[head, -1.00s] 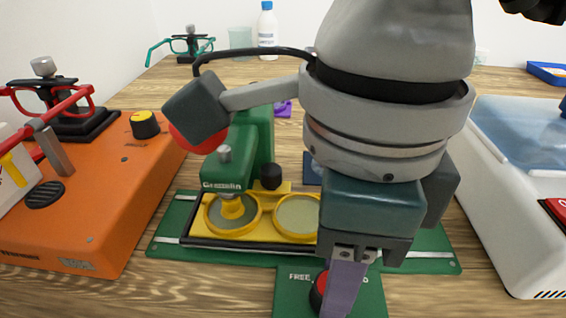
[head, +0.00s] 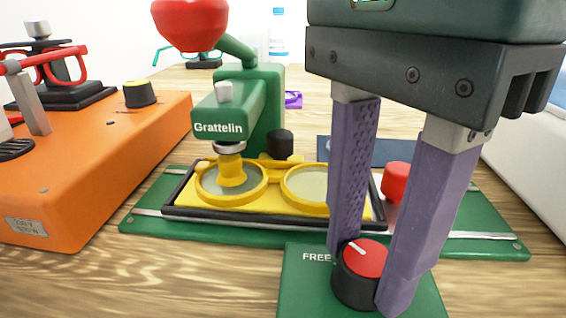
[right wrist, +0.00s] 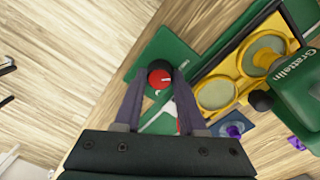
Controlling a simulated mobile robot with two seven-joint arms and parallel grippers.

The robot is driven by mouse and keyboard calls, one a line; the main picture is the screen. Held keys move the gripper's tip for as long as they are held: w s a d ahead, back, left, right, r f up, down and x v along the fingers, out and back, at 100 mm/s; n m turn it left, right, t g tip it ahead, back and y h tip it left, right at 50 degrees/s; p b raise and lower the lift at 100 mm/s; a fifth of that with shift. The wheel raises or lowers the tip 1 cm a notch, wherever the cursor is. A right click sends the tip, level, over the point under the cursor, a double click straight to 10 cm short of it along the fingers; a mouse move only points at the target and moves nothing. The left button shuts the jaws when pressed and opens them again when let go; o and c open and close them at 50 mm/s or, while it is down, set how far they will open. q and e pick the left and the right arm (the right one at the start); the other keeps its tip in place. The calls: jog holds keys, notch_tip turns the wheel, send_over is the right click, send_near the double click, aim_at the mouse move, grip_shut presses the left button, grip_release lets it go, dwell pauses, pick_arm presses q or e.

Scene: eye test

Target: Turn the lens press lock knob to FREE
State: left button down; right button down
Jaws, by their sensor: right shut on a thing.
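The lock knob (head: 357,287) has a black body and a red top with a white pointer line. It stands on the green front plate (head: 300,285) of the lens press (head: 270,120). Its pointer slants to the far left, on the side of the printed FREE label (head: 316,257); I cannot tell if it lines up exactly. My right gripper (head: 368,272) is shut on the knob, one purple finger on each side. The right wrist view also shows the knob (right wrist: 160,78) between the fingertips. The other label is hidden behind the fingers. My left gripper is not in view.
An orange machine (head: 90,180) with a yellow-topped knob (head: 139,94) stands left. The press carries a yellow two-ring lens holder (head: 275,205) and a red-ended lever (head: 190,22). A red cap (head: 396,182) is behind my fingers. Bare wood lies front left.

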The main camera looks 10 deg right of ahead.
aim_at(363, 254)
dwell(0.5)
jog(key=shift+c, duration=2.4)
grip_release()
notch_tip(363, 254, up, 10)
jog(key=p, duration=0.1)
jog(key=shift+w, duration=0.15)
jog(key=shift+a, duration=0.1)
